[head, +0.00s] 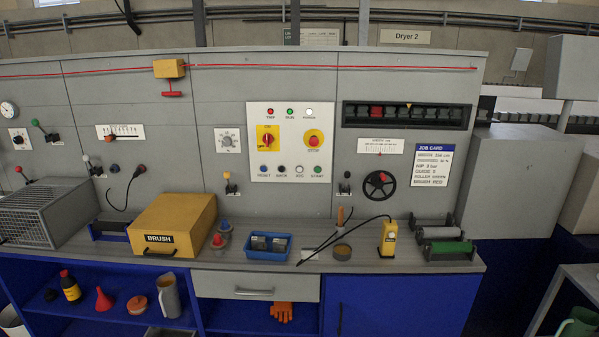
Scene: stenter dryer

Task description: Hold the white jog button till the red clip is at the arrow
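The white jog button (299,169) is in the bottom row of the white control panel (258,135), between a black button (282,169) and a green start button (318,169). Nothing covers it. The red clip (376,111) is in a row of dark clips inside the black-framed window (350,116) to the upper right. The yellow arrow (408,106) points down at the top of this window. The red clip is left of the arrow, a few clips away. Neither of my grippers is in view.
The panel also has a red-on-yellow rotary switch (267,138) and a red stop button (313,139). On the bench below are a yellow brush box (170,222), a blue tray (268,255) and a yellow handset (388,240). A black handwheel (379,185) is right of the panel.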

